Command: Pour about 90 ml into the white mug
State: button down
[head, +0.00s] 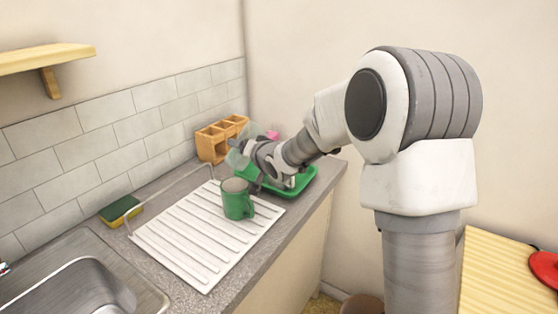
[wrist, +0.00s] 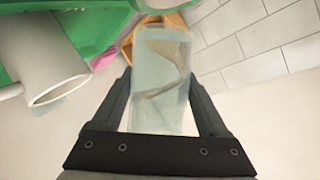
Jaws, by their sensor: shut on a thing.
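My gripper (wrist: 160,105) is shut on a clear, pale-tinted glass container (wrist: 160,75). In the head view, the gripper (head: 246,152) holds the glass (head: 236,159) above the counter's back area, and the glass looks tilted. How much liquid is in it is unclear. In the wrist view, a white mug-like cylinder (wrist: 38,62) with an open rim stands by the green tray (wrist: 85,25), left of the glass and apart from it. In the head view, a small white part (head: 290,182) shows at the green tray (head: 305,180), mostly hidden behind my arm.
A green mug (head: 237,199) stands on the white ribbed drainboard (head: 185,245). A wooden caddy (head: 213,142) is against the wall, with a pink thing (head: 273,135) beside it. A sponge (head: 120,209) and the sink (head: 80,290) are at left. A wooden shelf (head: 45,58) is above.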

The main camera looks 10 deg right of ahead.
jog(key=shift+r, duration=0.1)
dwell(0.3)
jog(key=shift+a+r+n+h+b, duration=0.3)
jog(key=shift+a+r+n+b, duration=0.15)
jog(key=shift+b, duration=0.3)
jog(key=b, duration=0.2)
jog(key=n+b, duration=0.1)
jog(key=b, duration=0.1)
jog(key=shift+s+a+f+h, duration=0.1)
jog(key=shift+a+h, duration=0.15)
jog(key=shift+h, duration=0.15)
jog(key=n+b, duration=0.1)
jog(key=b, duration=0.4)
jog(key=n+h+b, duration=0.1)
jog(key=b, duration=0.4)
jog(key=shift+a+f, duration=0.2)
jog(key=shift+a, duration=0.2)
jog(key=shift+r+h, duration=0.2)
jog(key=shift+h, duration=0.1)
jog(key=shift+a+n, duration=0.1)
jog(key=shift+n, duration=0.25)
jog(key=shift+h, duration=0.3)
